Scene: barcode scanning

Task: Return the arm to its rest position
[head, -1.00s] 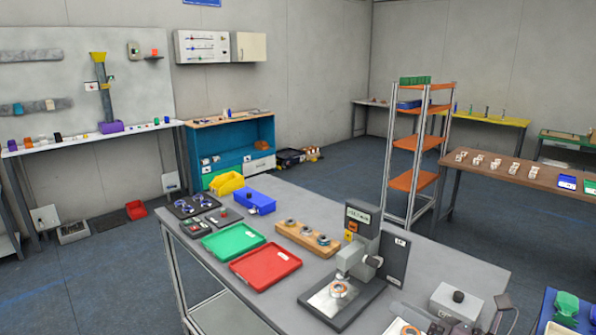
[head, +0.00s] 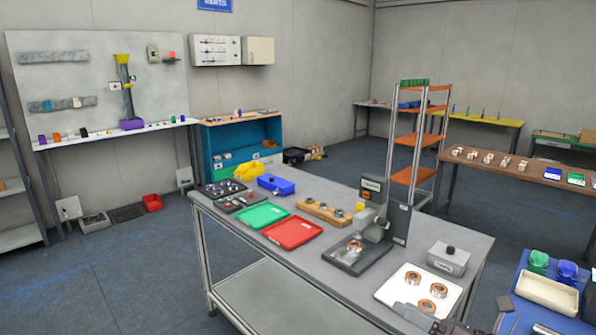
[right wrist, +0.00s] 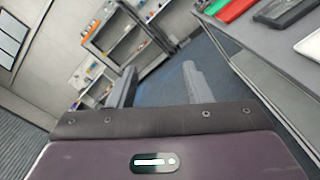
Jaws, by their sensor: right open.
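My right gripper (head: 432,318) shows at the bottom edge of the head view, in front of the white tray's near edge and partly cut off. In the right wrist view its two grey fingers (right wrist: 158,88) are spread apart with nothing between them. They point over open floor, with the grey workbench to their right. My left gripper is in neither view.
The grey workbench (head: 325,277) carries a white tray (head: 392,291) with three copper-coloured rings, a press (head: 368,225), a red tray (head: 292,232), a green tray (head: 262,215) and a grey box (head: 448,259). A blue surface (head: 530,318) stands at right.

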